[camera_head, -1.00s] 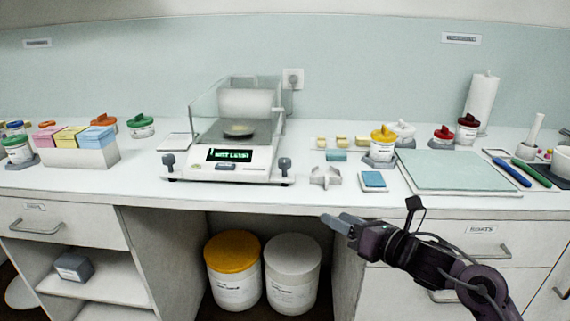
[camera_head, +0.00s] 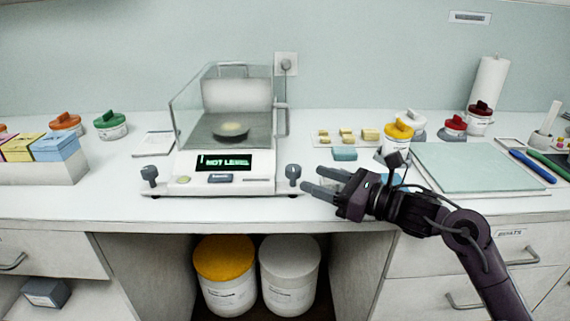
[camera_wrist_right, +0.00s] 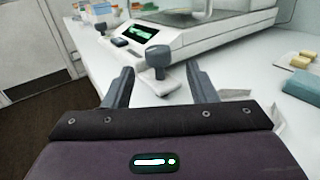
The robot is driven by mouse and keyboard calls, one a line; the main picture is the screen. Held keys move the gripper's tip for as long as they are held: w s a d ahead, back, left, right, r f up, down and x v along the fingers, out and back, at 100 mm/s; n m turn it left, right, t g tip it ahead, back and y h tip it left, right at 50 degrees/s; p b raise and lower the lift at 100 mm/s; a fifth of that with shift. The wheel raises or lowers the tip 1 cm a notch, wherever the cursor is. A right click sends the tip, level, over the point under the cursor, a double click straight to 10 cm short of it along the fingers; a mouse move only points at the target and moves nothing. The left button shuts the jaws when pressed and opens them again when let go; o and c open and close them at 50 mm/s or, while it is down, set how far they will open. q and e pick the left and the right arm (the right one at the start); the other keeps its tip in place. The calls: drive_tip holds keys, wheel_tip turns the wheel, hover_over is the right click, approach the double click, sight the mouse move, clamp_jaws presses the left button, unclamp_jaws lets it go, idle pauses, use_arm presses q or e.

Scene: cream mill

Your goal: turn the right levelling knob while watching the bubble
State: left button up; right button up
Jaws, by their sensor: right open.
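The balance (camera_head: 225,186) stands on the bench, its display (camera_head: 223,162) reading "NOT LEVEL" in green. The right levelling knob (camera_head: 293,173), dark grey, stands upright at its front right corner. My right gripper (camera_head: 312,179) is open just right of this knob, fingers pointing left towards it. In the right wrist view the knob (camera_wrist_right: 158,56) appears between and beyond the two open fingertips, with no visible contact. A small round yellow-green spot (camera_head: 183,180), probably the level bubble, is on the front left of the balance; the bubble's position is too small to tell. My left gripper is not in view.
The left knob (camera_head: 149,174) is at the other front corner. A glass shield (camera_head: 190,105) encloses the pan. A teal block (camera_head: 344,154) and yellow-lidded jar (camera_head: 397,137) stand behind my right gripper. The bench's front edge runs below it.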

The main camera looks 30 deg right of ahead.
sight(300, 173)
drive_tip(key=shift+w+a+r, duration=0.2)
drive_tip(key=shift+w+a, duration=0.1)
drive_tip(key=shift+w, duration=0.1)
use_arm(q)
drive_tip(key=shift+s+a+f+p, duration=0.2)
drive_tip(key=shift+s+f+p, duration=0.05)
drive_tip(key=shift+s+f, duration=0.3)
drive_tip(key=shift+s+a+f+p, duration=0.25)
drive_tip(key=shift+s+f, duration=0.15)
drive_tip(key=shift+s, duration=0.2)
use_arm(e)
drive_tip(key=shift+x, duration=2.75)
drive_tip(key=shift+f, duration=0.1)
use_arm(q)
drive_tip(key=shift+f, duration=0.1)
use_arm(e)
drive_tip(key=c, duration=1)
